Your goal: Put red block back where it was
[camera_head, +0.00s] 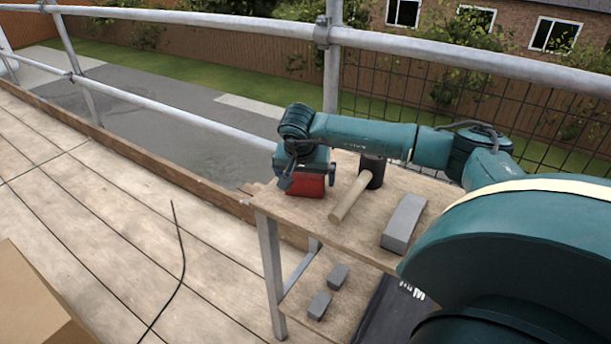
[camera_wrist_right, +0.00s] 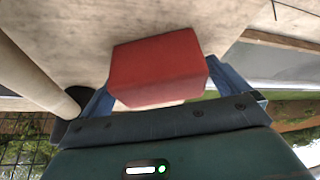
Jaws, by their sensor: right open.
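The red block (camera_head: 305,187) sits on the top board of the wooden stand, near its left end. My right gripper (camera_head: 308,179) is over it, pointing down, with a finger on either side. In the right wrist view the red block (camera_wrist_right: 157,70) lies between the two blue fingers of the open gripper (camera_wrist_right: 165,85). A gap shows beside the right finger; whether the left one touches cannot be told. The block's near end is partly hidden by the gripper. My left gripper is not in view.
A mallet (camera_head: 350,197) with wooden handle and black head lies close right of the block. A long grey block (camera_head: 403,222) lies farther right. Small grey blocks (camera_head: 319,305) rest on the lower shelf. Metal railing (camera_head: 200,122) runs behind. A cardboard box (camera_head: 35,305) is front left.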

